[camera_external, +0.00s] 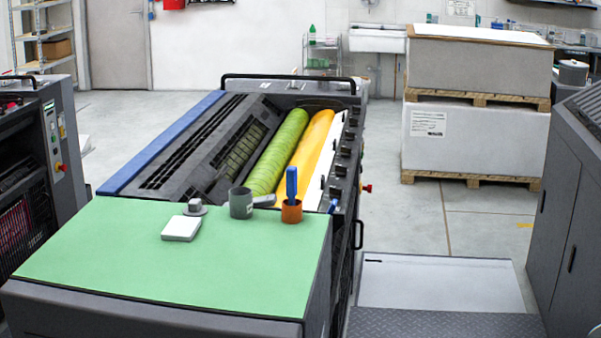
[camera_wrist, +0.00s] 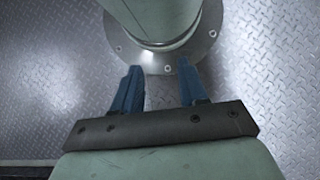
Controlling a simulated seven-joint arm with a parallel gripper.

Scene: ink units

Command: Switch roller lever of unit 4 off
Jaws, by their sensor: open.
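A printing ink unit with a green roller (camera_external: 279,150) and a yellow roller (camera_external: 305,152) stands in the middle of the external view. Several small black levers or knobs (camera_external: 341,170) line its right side. I cannot tell which one is the roller lever of unit 4, nor its position; no unit number is readable. My gripper (camera_wrist: 159,72) shows only in the wrist view, with two blue fingers apart and nothing between them. It points down towards the metal floor plate, beside my own base. No lever shows in the wrist view.
A green tabletop (camera_external: 130,262) in front of the unit bears a grey cup (camera_external: 241,203), an orange cup (camera_external: 291,212) with a blue tool, and a white pad (camera_external: 181,228). A diamond-plate step (camera_external: 440,325) lies at the lower right. A dark cabinet (camera_external: 568,220) stands at far right.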

